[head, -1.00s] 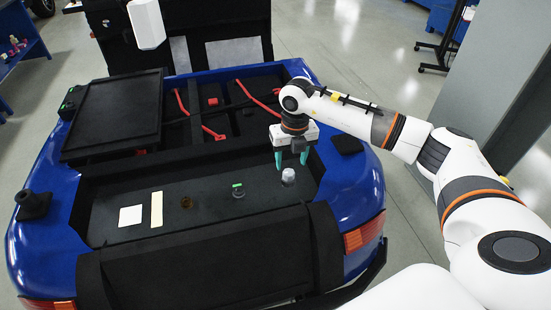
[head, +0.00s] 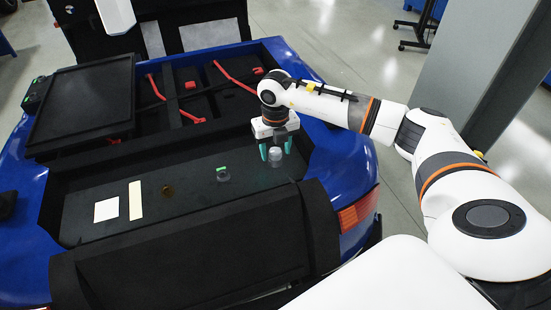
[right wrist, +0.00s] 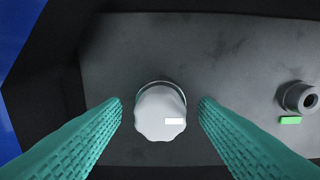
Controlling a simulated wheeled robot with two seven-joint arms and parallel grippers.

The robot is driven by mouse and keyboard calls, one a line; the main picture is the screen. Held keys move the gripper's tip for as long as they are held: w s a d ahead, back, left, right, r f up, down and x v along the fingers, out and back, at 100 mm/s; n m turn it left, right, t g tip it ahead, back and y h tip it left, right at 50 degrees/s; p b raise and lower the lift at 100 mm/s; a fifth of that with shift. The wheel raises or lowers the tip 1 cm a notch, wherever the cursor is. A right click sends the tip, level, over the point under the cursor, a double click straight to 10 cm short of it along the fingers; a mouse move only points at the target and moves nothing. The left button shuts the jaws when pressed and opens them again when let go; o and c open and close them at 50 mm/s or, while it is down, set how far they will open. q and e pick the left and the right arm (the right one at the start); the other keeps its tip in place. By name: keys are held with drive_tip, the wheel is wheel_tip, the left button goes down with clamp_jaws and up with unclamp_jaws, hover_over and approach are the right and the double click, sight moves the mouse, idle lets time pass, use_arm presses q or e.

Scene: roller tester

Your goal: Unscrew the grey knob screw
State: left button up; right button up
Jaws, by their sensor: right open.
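The grey knob screw (head: 275,155) stands on the dark panel (head: 245,187) at its right end. In the right wrist view the knob (right wrist: 160,112) is a light grey scalloped cap with a small white mark. My right gripper (head: 275,153) is open above the panel, with its teal fingers on either side of the knob. In the right wrist view the fingers (right wrist: 160,106) show a gap to the knob on both sides. My left gripper is not in view; a white part of my own body shows at the top left.
A dark round fitting (head: 223,175) with a green mark stands left of the knob; it also shows in the right wrist view (right wrist: 300,98). A brown ring (head: 168,190), a cream strip (head: 135,200) and a white square (head: 107,209) lie further left. Red handles and a black box stand behind.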

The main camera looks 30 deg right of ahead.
drive_tip(key=shift+m+p, duration=0.3)
drive_tip(key=m+p, duration=0.2)
drive_tip(key=m, duration=0.2)
drive_tip(key=shift+r+m, duration=0.15)
drive_tip(key=shift+m, duration=0.25)
drive_tip(key=m+p, duration=0.1)
drive_tip(key=m, duration=0.2)
drive_tip(key=shift+p, duration=0.35)
drive_tip(key=m+p, duration=0.1)
drive_tip(key=m, duration=0.2)
drive_tip(key=shift+f+m, duration=0.2)
drive_tip(key=shift+m, duration=0.1)
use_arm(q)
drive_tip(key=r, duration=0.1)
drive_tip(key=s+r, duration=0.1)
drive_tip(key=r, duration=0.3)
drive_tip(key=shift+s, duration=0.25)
